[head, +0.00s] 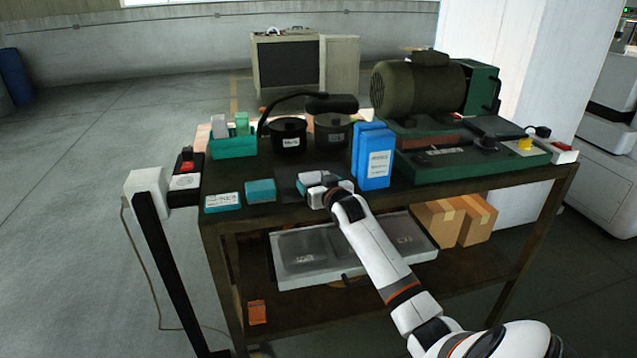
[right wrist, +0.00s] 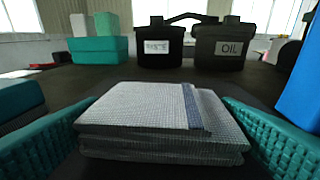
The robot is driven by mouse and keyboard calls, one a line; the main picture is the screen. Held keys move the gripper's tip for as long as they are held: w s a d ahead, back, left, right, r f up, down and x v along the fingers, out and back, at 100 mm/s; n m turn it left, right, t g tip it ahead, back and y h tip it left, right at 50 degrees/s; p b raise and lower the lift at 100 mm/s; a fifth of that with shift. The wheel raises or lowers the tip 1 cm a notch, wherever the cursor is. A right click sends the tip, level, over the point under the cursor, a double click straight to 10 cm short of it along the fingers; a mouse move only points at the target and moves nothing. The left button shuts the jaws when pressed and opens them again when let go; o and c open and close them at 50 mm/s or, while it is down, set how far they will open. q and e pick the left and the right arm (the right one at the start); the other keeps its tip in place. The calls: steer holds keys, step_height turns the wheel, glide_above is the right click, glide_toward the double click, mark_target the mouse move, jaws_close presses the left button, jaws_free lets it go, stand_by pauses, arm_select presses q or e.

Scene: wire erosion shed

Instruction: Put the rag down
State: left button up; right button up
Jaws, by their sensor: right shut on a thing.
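The rag (right wrist: 160,125) is a folded grey-white checked cloth with a blue stripe. In the right wrist view it lies flat between the two teal finger pads of my right gripper (right wrist: 165,140), which is shut on it. In the head view my right gripper (head: 325,190) is at the front middle of the workbench (head: 420,197), over or beside a dark flat mat (head: 287,184). The rag is mostly hidden by the gripper there. I cannot tell whether its underside touches the surface. My left gripper is not in view.
Blue box (head: 374,155) stands just right of the gripper. Small teal boxes (head: 223,203) (head: 260,190) lie to the left. Behind are a teal bin (head: 233,147) and black cans (head: 288,136) (head: 331,131). A green motor machine (head: 470,160) fills the right side. An open drawer (head: 345,262) is below.

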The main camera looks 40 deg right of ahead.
steer(key=o, duration=0.8)
